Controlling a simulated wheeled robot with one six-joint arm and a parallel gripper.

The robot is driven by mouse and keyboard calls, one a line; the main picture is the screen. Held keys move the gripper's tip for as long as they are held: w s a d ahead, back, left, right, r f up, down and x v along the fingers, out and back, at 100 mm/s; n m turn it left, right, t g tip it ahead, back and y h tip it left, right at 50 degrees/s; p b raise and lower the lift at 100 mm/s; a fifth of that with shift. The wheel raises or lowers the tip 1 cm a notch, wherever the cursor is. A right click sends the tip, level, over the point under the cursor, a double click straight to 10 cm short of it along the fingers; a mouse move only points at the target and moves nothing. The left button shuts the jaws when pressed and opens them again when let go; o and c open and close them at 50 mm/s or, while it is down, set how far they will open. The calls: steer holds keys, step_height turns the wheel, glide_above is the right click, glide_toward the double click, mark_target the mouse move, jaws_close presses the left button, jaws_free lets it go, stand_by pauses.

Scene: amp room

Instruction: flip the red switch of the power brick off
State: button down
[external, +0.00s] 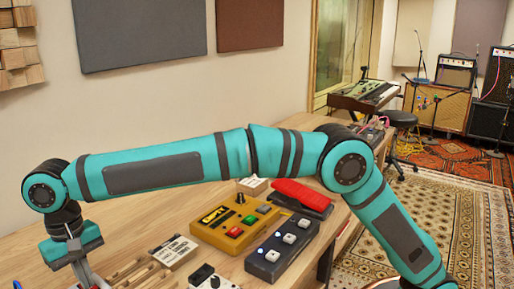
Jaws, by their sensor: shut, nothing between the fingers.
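My gripper (84,272) hangs down at the lower left, below the teal wrist, close over the wooden bench. Its fingers are shut with nothing seen between them; the tips run near the bottom edge of the external view. I cannot pick out the power brick or its red switch for certain. A yellow box (207,232) with a dark display, a red button (249,220) and a green button sits on the bench right of my gripper, well apart from it. Whatever lies directly under my gripper is cut off or too small to tell.
A dark pedal (268,268) with several white buttons and a red pedal (302,195) stand right of the yellow box. A pale labelled box (174,252) and wooden slats (135,272) lie between my gripper and the yellow box. The bench (150,213) is bare behind them.

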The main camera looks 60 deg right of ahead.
steer(key=shift+f, duration=0.1)
steer(key=shift+s+f, duration=0.1)
steer(key=shift+f, duration=0.05)
stand_by(0.3)
steer(key=shift+w, duration=0.85)
steer(key=shift+r, duration=0.2)
step_height(320, 180, up, 14)
steer(key=w, duration=0.1)
steer(key=shift+w, duration=0.35)
stand_by(0.3)
steer(key=shift+s+f, duration=0.1)
